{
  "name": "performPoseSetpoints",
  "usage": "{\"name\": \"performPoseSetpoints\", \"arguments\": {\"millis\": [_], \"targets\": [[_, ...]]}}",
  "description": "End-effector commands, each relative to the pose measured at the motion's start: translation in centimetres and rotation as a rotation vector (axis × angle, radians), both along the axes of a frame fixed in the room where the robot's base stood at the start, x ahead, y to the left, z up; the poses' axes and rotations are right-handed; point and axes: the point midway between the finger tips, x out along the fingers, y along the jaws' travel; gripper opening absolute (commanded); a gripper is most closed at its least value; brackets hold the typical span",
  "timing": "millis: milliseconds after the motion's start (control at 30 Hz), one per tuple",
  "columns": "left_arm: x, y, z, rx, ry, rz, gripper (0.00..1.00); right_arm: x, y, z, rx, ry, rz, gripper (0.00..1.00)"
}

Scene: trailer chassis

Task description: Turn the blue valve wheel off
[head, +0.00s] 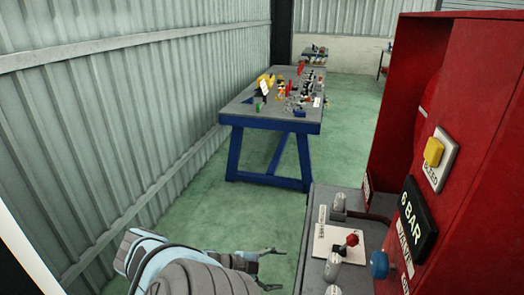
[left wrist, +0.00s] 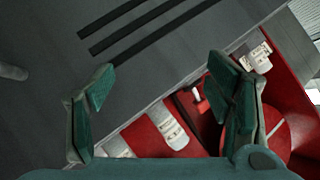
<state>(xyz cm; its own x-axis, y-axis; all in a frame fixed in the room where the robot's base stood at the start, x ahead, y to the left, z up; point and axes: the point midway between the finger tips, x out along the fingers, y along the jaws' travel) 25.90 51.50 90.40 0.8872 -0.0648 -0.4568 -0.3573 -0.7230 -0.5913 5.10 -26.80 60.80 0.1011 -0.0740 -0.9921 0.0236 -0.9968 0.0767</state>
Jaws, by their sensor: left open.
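The blue valve wheel (head: 379,265) is on the front of the red cabinet (head: 474,130) at the lower right of the head view, beside the VALVE label (head: 404,243). I cannot make it out in the left wrist view. My left gripper (head: 274,270) is low in the head view, to the left of the wheel and clearly apart from it. Its fingers are spread with nothing between them; they also show apart in the left wrist view (left wrist: 160,72). My right gripper is not in view.
A grey bench (head: 318,205) with a white plate, a red-knobbed lever (head: 351,240) and pale cylinders stands between my left gripper and the cabinet. A yellow button (head: 434,152) sits above the wheel. A blue-legged table (head: 270,122) stands farther back. Green floor is clear between.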

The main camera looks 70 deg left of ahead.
Motion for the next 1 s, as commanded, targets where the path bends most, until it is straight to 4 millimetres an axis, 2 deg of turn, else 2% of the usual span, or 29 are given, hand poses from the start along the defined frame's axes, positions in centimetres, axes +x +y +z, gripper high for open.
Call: {"name": "performPoseSetpoints", "arguments": {"millis": [33, 200, 400, 1000], "targets": [[-0.5, 0.3, -1.5, -0.003, 0.018, 0.036, 0.73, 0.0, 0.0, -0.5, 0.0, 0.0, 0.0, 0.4], [-2.6, 1.0, -5.7, -0.01, 0.09, 0.147, 0.73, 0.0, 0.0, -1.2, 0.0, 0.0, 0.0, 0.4], [-4.1, 1.1, -8.5, -0.018, 0.143, 0.218, 0.73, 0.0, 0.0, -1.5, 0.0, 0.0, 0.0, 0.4], [-4.3, 1.1, -8.8, -0.02, 0.152, 0.228, 0.73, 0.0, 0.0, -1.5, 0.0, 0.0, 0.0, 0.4]]}}
